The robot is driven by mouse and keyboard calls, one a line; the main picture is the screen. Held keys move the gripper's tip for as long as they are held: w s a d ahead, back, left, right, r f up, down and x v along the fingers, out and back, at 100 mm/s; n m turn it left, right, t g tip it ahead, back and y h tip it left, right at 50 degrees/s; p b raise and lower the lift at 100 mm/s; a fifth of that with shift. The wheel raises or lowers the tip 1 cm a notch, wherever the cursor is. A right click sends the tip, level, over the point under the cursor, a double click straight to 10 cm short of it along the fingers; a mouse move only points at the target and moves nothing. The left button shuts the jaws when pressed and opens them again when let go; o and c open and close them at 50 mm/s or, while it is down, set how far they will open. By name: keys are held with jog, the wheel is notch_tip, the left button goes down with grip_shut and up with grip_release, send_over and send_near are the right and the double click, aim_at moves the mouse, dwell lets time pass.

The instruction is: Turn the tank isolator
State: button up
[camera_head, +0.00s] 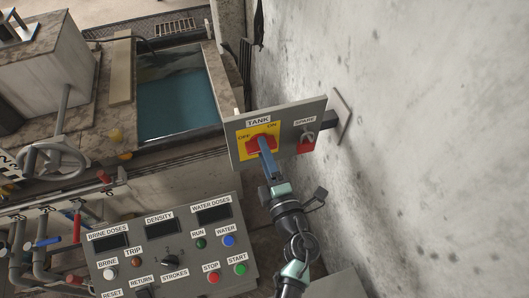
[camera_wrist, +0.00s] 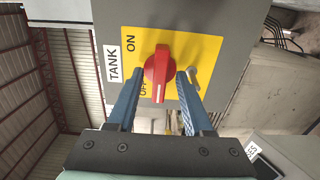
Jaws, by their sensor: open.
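The tank isolator is a red rotary knob (camera_head: 260,141) on a yellow plate (camera_head: 243,150), under a TANK label. OFF is printed at the plate's left and ON at its right. In the wrist view the knob (camera_wrist: 161,66) sits between my two blue fingers, and its white mark points down, toward the side where OFF is printed. My gripper (camera_wrist: 161,76) is open, with one finger on each side of the knob. I cannot tell if either finger touches it. In the head view my gripper (camera_head: 265,150) covers the knob's lower part.
A red SPARE switch (camera_head: 306,143) is on the right of the same grey panel (camera_head: 287,121). A concrete wall (camera_head: 420,110) stands close on the right. A button console (camera_head: 180,255) is below left, and a water tank (camera_head: 175,100) is behind. A small metal peg (camera_wrist: 194,76) shows beside the right finger.

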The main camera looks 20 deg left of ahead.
grip_shut()
jog(key=shift+p, duration=0.3)
dwell(0.3)
jog(key=m+p, duration=0.1)
jog(key=m, duration=0.1)
jog(key=m+p, duration=0.1)
jog(key=p, duration=0.1)
jog(key=shift+r+m, duration=0.2)
jog(key=shift+m, duration=0.2)
jog(key=m+p, duration=0.3)
jog(key=m, duration=0.1)
jog(key=shift+m+p, duration=0.3)
jog(key=m+p, duration=0.2)
jog(key=m, duration=0.3)
jog(key=shift+f+p, duration=0.15)
jog(key=shift+p, duration=0.15)
jog(key=shift+m+p, duration=0.65)
jog(key=shift+m, duration=1.55)
jog(key=shift+f, duration=0.1)
